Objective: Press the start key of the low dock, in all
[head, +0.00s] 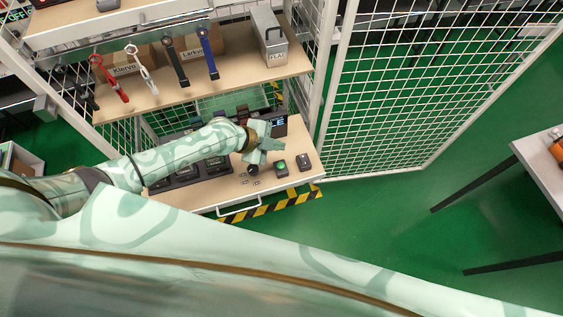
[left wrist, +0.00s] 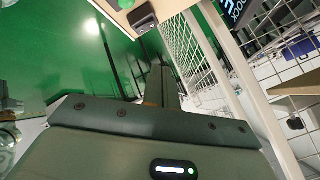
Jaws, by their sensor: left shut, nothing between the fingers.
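The low dock (head: 186,172) is a dark unit with several bays on the lower shelf in the head view. My left arm covers much of it, and I cannot make out its start key. My left gripper (head: 268,147) is above the right part of that shelf, shut and empty, beside the dock's right end. In the left wrist view its dark fingers (left wrist: 158,88) point away from the camera, with no dock in front of them. My right gripper is not in view.

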